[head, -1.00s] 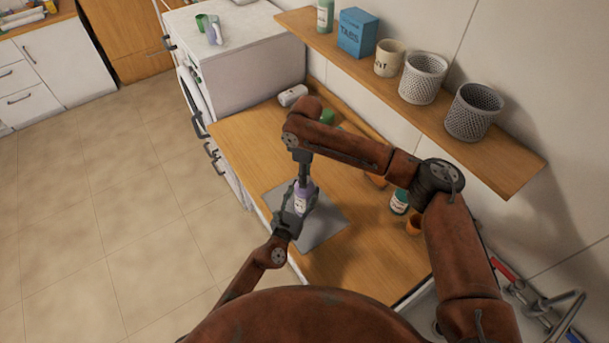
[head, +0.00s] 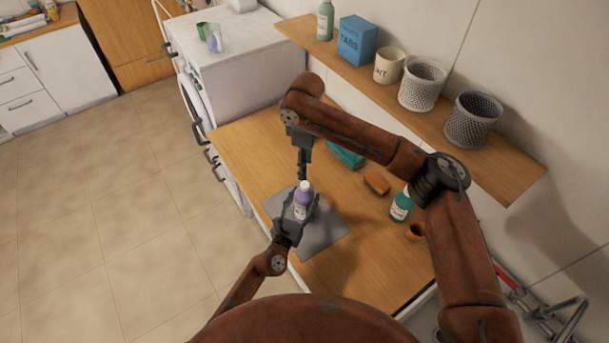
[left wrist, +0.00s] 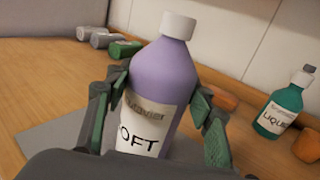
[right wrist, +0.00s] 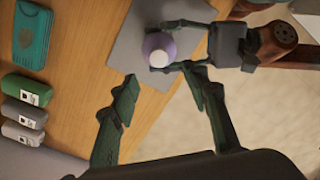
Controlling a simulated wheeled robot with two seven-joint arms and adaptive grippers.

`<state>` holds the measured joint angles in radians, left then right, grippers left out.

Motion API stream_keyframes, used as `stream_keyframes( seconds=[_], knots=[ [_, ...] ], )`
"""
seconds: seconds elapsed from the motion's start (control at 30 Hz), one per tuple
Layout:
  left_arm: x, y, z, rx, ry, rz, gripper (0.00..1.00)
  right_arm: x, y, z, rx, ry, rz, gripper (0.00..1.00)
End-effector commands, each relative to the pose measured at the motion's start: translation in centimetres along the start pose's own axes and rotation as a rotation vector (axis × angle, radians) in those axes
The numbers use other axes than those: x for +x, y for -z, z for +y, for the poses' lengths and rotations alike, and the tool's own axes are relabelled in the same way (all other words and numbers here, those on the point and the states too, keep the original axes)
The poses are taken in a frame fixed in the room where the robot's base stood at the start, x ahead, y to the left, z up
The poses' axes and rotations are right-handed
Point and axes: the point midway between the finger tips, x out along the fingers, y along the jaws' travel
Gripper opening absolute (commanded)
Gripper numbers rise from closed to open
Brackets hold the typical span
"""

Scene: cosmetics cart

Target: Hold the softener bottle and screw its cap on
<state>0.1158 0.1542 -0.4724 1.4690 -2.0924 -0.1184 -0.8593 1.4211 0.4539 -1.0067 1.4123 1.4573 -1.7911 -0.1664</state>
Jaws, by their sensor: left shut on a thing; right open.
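The purple softener bottle (head: 301,204) is upright over the grey mat (head: 327,235); its label also shows in the left wrist view (left wrist: 170,75). Its white cap (left wrist: 179,26) sits on the neck and looks straight; how tight it is cannot be told. My left gripper (head: 296,217) is shut around the bottle's body, one finger on each side. My right gripper (right wrist: 163,93) is open and empty, above the bottle and apart from the cap, which shows beyond its fingertips in the right wrist view (right wrist: 158,59).
A green bottle (head: 400,207), an orange sponge (head: 377,184) and an orange cup (head: 416,231) stand right of the mat. A teal pack (head: 347,157) lies behind. The counter's front left is clear.

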Motion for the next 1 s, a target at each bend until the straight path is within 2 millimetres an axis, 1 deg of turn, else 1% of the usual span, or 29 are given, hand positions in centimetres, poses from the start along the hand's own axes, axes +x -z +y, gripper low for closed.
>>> stream_keyframes(
  seconds=[0.03,0.2,0.33,0.57,0.6,0.87,1.0],
  knots=[
    [-0.1,0.6,0.0,0.001,0.002,0.010,0.00,-0.8,0.0,0.0,0.000,-0.001,0.000,0.42],
    [-0.1,0.6,0.0,0.001,0.001,0.010,0.00,-2.6,0.0,0.0,0.000,-0.001,0.000,0.42],
    [-0.1,0.6,0.0,0.001,0.001,0.010,0.00,-3.0,0.0,0.0,0.000,0.000,-0.001,0.42],
    [-0.1,0.6,0.0,0.001,0.001,0.010,0.00,-3.0,0.0,0.0,0.000,0.000,-0.001,0.42],
    [-0.1,0.6,0.0,0.001,0.002,0.010,0.52,-3.0,0.0,0.0,0.000,0.000,-0.001,0.42],
    [-0.1,0.2,0.0,0.000,0.001,0.004,0.70,-3.0,0.0,0.0,0.000,0.000,-0.001,0.42],
    [0.0,0.1,0.0,0.000,0.000,0.002,0.70,-3.0,0.0,0.0,0.000,0.000,-0.001,0.42]
  ],
)
